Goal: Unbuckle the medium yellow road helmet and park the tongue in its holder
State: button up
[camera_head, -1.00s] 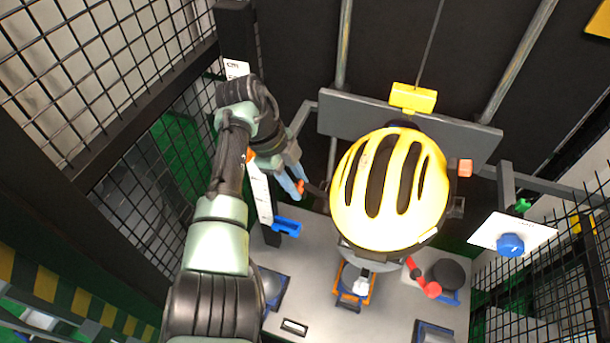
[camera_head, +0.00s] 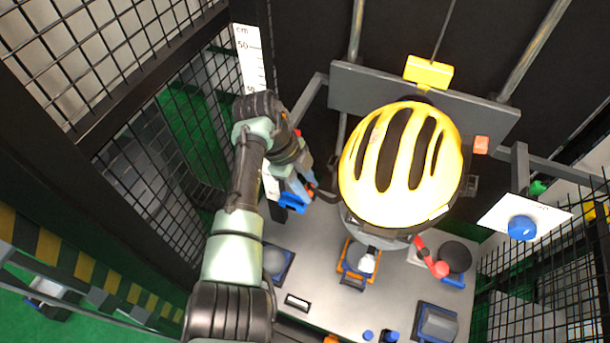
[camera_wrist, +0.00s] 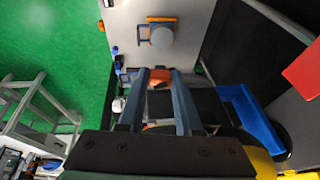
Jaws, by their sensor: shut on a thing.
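The yellow road helmet (camera_head: 402,165) with dark vents sits on a grey headform in front of a grey crossbar in the head view. A yellow patch, perhaps the helmet (camera_wrist: 262,160), shows at the lower right of the wrist view. My gripper (camera_head: 308,189) is left of the helmet, with a dark strap (camera_head: 328,196) running from its tips toward the helmet. In the wrist view my gripper (camera_wrist: 160,76) is shut on a small orange piece (camera_wrist: 158,79), apparently the buckle tongue. A blue holder (camera_head: 292,203) is just below my gripper in the head view. The buckle's other half is not clear.
A white ruler board (camera_head: 249,58) stands behind my arm. An orange-and-blue fixture (camera_head: 355,262), a red lever (camera_head: 430,258) and a dark round pad (camera_head: 455,257) are below the helmet. Mesh fencing (camera_head: 160,150) closes the left side.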

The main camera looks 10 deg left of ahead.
jog(key=shift+s+d+f, duration=0.1)
jog(key=shift+s+f, duration=0.05)
jog(key=shift+f, duration=0.3)
jog(key=s+p, duration=0.7)
jog(key=p, duration=0.1)
jog(key=shift+s+d+r+p, duration=1.1)
jog(key=shift+s+d+p, duration=1.2)
jog(key=shift+d+p, duration=1.45)
jog(key=shift+s+d+r+p, duration=1.1)
jog(key=shift+s+d+p, duration=1.3)
jog(key=shift+d, duration=2.4)
jog(key=shift+d+r+p, duration=1.4)
jog(key=shift+d+r, duration=1.9)
jog(key=shift+d, duration=2.1)
jog(key=shift+w+d+r+p, duration=0.6)
jog(key=shift+w+d+r, duration=0.25)
jog(key=shift+w+r, duration=3.6)
jog(key=w+a+b, duration=0.1)
jog(key=b, duration=0.5)
jog(key=w+a+b, duration=0.2)
jog(key=b, duration=0.4)
jog(key=shift+w+a+r, duration=0.2)
jog(key=shift+a+r, duration=0.05)
jog(key=shift+r, duration=0.15)
jog(key=shift+w+a+r+b, duration=0.2)
jog(key=shift+a+r+b, duration=0.2)
jog(key=shift+b, duration=0.65)
